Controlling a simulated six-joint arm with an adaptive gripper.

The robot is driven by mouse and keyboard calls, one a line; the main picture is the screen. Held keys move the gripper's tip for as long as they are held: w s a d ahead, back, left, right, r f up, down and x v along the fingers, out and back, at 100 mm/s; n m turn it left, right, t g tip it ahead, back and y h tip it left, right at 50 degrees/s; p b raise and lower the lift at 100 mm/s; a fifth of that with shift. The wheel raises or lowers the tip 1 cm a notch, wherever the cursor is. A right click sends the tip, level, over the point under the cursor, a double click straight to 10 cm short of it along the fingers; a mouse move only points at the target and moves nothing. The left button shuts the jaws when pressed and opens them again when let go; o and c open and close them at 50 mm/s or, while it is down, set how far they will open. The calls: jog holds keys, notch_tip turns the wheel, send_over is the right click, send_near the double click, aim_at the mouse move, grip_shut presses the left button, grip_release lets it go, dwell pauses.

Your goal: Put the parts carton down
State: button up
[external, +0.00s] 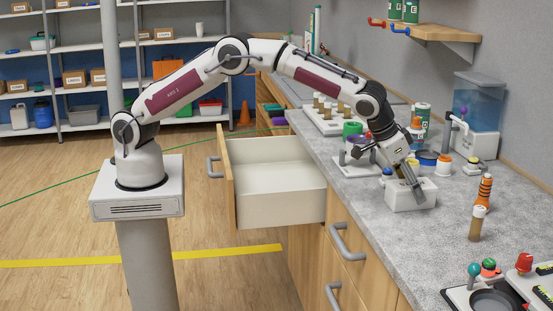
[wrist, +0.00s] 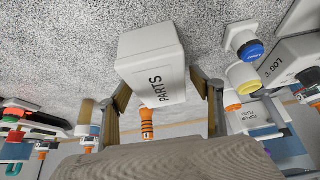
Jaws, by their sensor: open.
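The parts carton (external: 403,201) is a small white box on the grey speckled countertop (external: 376,225). In the wrist view the carton (wrist: 150,50) shows the word PARTS on its side, and the countertop lies behind it. My gripper (external: 412,189) is at the carton from above, tilted down. In the wrist view my gripper (wrist: 164,82) has its fingers spread, one on each side of the carton's near end. The jaws are open; I cannot tell whether a finger still touches the box. The carton appears to rest on the counter, though its underside is hidden.
An orange-and-black striped bottle (external: 485,190) and a tan cylinder with a white cap (external: 477,224) stand right of the carton. An open white drawer (external: 270,177) juts out at left.

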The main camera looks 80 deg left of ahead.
jog(key=shift+v, duration=5.75)
